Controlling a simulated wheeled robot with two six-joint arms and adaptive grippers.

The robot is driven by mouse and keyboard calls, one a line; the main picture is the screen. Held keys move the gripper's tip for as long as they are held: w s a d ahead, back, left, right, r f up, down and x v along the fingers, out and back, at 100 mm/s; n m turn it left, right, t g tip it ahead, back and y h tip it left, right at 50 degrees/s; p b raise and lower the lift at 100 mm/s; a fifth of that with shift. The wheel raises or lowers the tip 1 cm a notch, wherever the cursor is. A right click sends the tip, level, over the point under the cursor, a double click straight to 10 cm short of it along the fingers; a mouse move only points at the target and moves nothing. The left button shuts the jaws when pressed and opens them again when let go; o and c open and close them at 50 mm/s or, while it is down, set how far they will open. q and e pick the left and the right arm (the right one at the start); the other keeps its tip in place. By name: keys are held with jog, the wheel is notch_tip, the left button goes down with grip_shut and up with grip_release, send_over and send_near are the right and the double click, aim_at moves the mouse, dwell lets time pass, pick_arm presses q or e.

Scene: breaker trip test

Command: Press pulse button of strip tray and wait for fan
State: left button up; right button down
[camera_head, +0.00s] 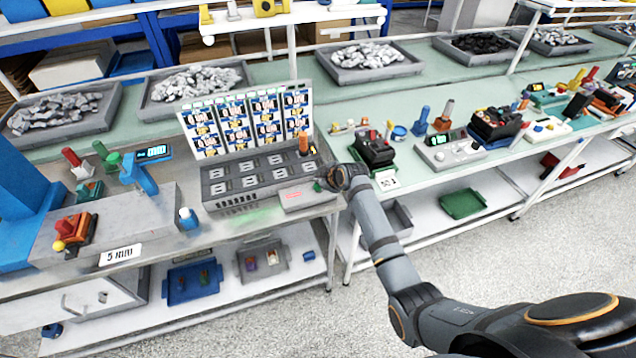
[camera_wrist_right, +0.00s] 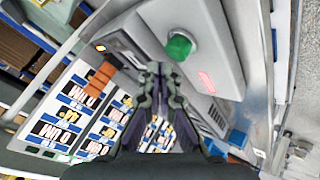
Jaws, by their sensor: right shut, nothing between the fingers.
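The strip tray (camera_head: 232,197) is a grey block with rows of slots on the table, below an upright board of printed cards (camera_head: 245,122). A small grey box with a red readout (camera_head: 292,195) sits at its right front corner; the readout also shows in the right wrist view (camera_wrist_right: 207,81). A round green button (camera_wrist_right: 180,46) stands on that box. My right gripper (camera_head: 326,183) is at the box's right end, shut and empty. In the right wrist view its fingertips (camera_wrist_right: 154,72) are just beside the button, apart from it as far as I can tell. I cannot make out a fan.
An orange handle (camera_head: 304,143) stands at the tray's back right, close to my right gripper. A black device with red knobs (camera_head: 374,150) is to the right. A blue-and-white cylinder (camera_head: 188,218) is left of the tray. Grey trays of metal parts (camera_head: 369,62) line the back.

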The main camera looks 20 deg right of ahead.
notch_tip(320, 180, up, 5)
jog(key=p, duration=0.5)
jog(key=shift+r, duration=0.1)
dwell(0.4)
dwell(0.3)
